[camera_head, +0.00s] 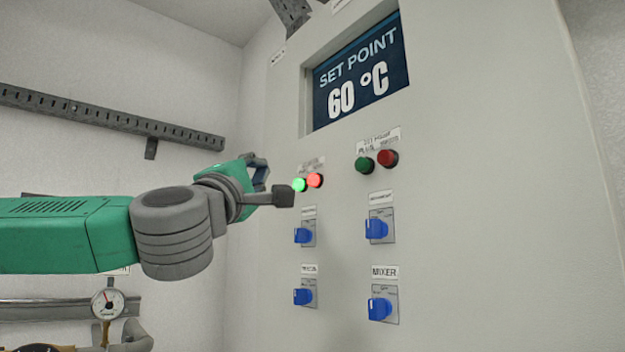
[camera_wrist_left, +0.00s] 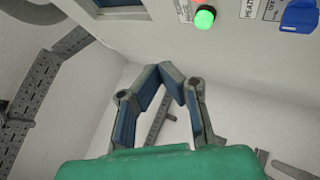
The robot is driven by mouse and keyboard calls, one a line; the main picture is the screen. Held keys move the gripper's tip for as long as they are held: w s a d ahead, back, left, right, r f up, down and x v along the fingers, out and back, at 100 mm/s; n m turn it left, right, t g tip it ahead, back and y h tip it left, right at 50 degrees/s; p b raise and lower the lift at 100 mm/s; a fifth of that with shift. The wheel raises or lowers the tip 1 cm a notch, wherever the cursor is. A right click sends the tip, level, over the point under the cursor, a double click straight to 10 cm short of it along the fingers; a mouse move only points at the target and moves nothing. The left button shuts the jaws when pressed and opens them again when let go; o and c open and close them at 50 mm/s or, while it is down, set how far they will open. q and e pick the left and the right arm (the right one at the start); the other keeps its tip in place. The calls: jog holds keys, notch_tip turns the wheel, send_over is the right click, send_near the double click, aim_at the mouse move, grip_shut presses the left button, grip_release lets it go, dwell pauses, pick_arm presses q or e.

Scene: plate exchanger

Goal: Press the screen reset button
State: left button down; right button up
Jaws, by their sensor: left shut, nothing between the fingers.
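A grey control cabinet carries a lit green button (camera_head: 299,185) and a lit red button (camera_head: 315,180) side by side under a small label too blurred to read. The green one also shows in the wrist view (camera_wrist_left: 204,18), at the top. A dark green button (camera_head: 365,165) and a dark red button (camera_head: 387,158) sit further right, under the "SET POINT 60 °C" screen (camera_head: 361,73). I cannot tell which is the screen reset button. My left gripper (camera_head: 262,165) is shut and empty, left of the lit pair; its fingertips meet in the wrist view (camera_wrist_left: 170,75), apart from the buttons. My right gripper is out of view.
Several blue rotary switches sit below the buttons, one above a second labelled MIXER (camera_head: 380,309). A grey perforated rail (camera_head: 110,118) runs along the left wall. A gauge (camera_head: 108,304) and pipes are at bottom left. The cabinet face right of the switches is bare.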

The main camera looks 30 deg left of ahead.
aim_at(313, 180)
pick_arm(q)
jog(key=w+d+p, duration=0.1)
jog(key=w+d, duration=0.2)
jog(key=w, duration=0.4)
jog(key=shift+a, duration=0.15)
jog(key=shift+a+f, duration=0.1)
jog(key=shift+a, duration=0.1)
jog(key=shift+d, duration=0.3)
dwell(0.4)
jog(key=shift+a, duration=0.15)
jog(key=shift+w+d, duration=0.3)
dwell(0.3)
